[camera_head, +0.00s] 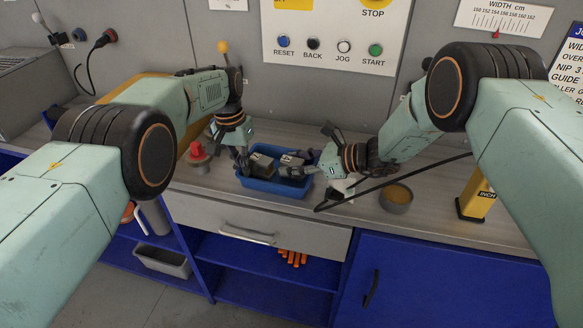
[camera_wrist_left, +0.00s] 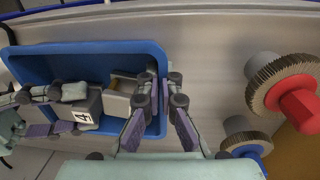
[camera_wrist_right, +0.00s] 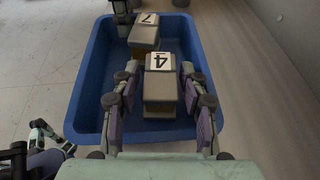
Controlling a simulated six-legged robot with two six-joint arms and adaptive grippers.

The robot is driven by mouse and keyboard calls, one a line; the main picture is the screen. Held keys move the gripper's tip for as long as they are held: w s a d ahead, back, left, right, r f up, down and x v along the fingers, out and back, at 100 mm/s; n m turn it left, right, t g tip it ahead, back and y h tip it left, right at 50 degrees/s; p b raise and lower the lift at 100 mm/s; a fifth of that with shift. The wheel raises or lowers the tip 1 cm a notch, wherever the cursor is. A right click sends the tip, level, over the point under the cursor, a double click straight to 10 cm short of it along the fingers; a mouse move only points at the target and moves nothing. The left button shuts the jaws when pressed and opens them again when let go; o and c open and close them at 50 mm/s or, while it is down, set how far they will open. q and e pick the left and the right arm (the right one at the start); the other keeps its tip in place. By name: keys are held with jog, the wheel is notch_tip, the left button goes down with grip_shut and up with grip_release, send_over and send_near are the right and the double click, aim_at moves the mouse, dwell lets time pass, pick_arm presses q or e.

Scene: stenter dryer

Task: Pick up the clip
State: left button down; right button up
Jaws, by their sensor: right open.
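Two grey block-like clips lie in a blue bin (camera_head: 280,188) on the bench. The clip marked 4 (camera_wrist_right: 162,92) is nearer my right gripper, and the clip marked 7 (camera_wrist_right: 144,36) is beyond it. The left wrist view also shows the clip marked 4 (camera_wrist_left: 88,108). My right gripper (camera_wrist_right: 162,78) is open, with one finger on each side of the clip marked 4; contact cannot be told. My left gripper (camera_wrist_left: 164,78) is shut on the bin's end wall, one finger inside and one outside.
A red-topped knob piece (camera_head: 197,153) stands left of the bin. A round grey bowl (camera_head: 396,198) and a yellow INCH block (camera_head: 476,196) stand to the right. A control panel (camera_head: 337,37) is behind.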

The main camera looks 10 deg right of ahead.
aim_at(295, 161)
grip_shut()
jog(key=shift+r, duration=0.1)
dwell(0.4)
notch_tip(295, 161, up, 10)
dwell(0.5)
pick_arm(q)
jog(key=c, duration=1.4)
grip_release()
jog(key=shift+c, duration=0.2)
